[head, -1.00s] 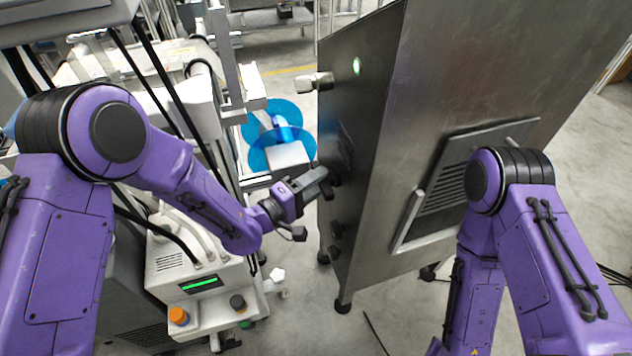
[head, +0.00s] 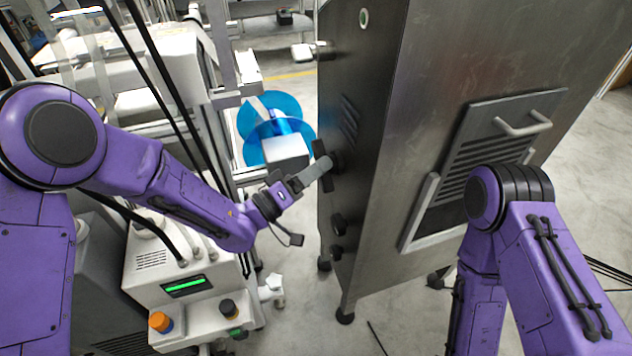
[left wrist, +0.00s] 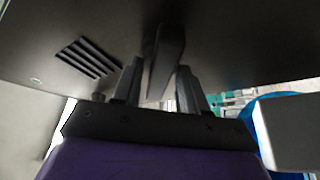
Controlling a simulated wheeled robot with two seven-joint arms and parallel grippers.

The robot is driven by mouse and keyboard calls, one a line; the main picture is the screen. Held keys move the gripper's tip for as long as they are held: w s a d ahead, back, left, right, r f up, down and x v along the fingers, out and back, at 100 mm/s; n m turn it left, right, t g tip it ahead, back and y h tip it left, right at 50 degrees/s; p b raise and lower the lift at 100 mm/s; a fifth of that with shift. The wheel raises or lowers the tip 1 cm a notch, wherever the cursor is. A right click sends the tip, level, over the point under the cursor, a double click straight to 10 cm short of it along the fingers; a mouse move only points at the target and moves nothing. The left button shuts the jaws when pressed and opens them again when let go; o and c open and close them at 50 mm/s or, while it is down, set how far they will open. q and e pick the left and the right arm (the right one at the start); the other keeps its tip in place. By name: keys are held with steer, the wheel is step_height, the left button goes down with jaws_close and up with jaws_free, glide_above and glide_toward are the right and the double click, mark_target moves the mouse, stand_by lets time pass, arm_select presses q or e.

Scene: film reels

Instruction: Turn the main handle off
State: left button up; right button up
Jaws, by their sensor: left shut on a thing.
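The main handle (head: 319,150) is a dark bar on the narrow, shaded side of a tall metal cabinet (head: 480,60). My left gripper (head: 318,172) reaches it from the left and is shut on it. In the left wrist view the handle (left wrist: 167,45) runs between the two dark fingers of my left gripper (left wrist: 160,88). The fingers partly cover the handle in the head view. A small round lamp (head: 364,18) higher on the same side looks pale and dull. My right gripper is out of view.
A blue film reel (head: 252,122) and a white machine (head: 150,275) stand to the left. Bare floor shows between machine and cabinet.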

arm_select(q)
steer(key=shift+w+f+m+g+h+b, duration=0.1)
steer(key=shift+m+g+h+b, duration=0.7)
steer(key=shift+m+b, duration=1.45)
steer(key=shift+f+m+g+h+b, duration=0.1)
steer(key=shift+m+g+h+b, duration=0.75)
steer(key=shift+m+b, duration=1.45)
steer(key=shift+w+f+m+g+h+b, duration=0.1)
steer(key=shift+m+g+h+b, duration=0.7)
steer(key=shift+m+b, duration=1.45)
steer(key=shift+r+m+g+p, duration=0.1)
steer(key=shift+m+g+p, duration=0.3)
steer(key=shift+m, duration=0.2)
steer(key=o, duration=0.7)
steer(key=shift+a+t, duration=0.1)
steer(key=shift+t, duration=0.15)
steer(key=shift+a, duration=0.1)
steer(key=p+v, duration=0.1)
steer(key=v, duration=0.6)
steer(key=shift+a, duration=0.15)
